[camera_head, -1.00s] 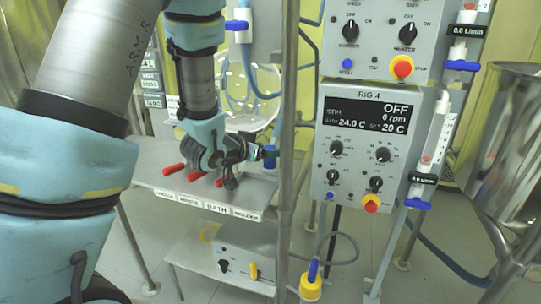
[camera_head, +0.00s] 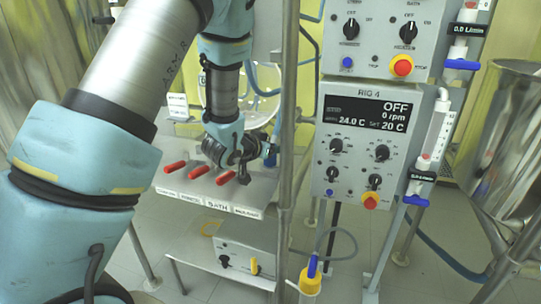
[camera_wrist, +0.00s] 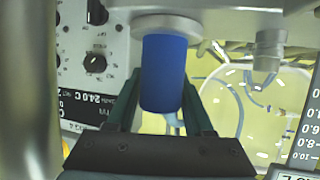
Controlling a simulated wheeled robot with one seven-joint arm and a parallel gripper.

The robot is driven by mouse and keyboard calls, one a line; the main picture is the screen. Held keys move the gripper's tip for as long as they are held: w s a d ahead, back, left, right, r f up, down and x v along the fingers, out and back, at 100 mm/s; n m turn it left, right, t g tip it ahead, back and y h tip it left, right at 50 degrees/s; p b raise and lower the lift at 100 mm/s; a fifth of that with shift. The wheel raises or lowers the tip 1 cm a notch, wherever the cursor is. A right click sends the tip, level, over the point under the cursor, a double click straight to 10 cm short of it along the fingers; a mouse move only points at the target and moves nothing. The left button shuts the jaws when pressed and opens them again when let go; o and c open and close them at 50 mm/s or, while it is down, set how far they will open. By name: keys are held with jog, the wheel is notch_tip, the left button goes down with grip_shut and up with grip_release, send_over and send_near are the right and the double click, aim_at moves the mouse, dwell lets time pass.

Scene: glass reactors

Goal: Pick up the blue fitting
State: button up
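The blue fitting (camera_wrist: 163,72) is a matte blue cylinder in the wrist view, hanging from a pale round collar (camera_wrist: 167,24). My gripper (camera_wrist: 162,85) has one dark green finger on each side of it. The fingers look spread around the fitting. Any gap at the fingertips is too small to make out. In the head view, my gripper (camera_head: 252,158) is beside the metal post, above the shelf. Blue (camera_head: 270,153) shows just right of it, partly hidden by the gripper.
A vertical metal post (camera_head: 287,130) stands just right of the gripper. Below is a shelf (camera_head: 235,198) with several red-handled valves (camera_head: 198,172). The RIG 4 control box (camera_head: 370,140) is to the right. A round glass vessel (camera_wrist: 245,110) shows behind the fingers in the wrist view.

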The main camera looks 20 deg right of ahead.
aim_at(276, 139)
grip_shut()
jog(key=shift+r, duration=0.15)
dwell(0.4)
notch_tip(276, 139, up, 9)
jog(key=shift+r, duration=0.1)
jog(key=shift+r+p, duration=0.5)
jog(key=shift+p, duration=1.75)
jog(key=shift+p, duration=0.3)
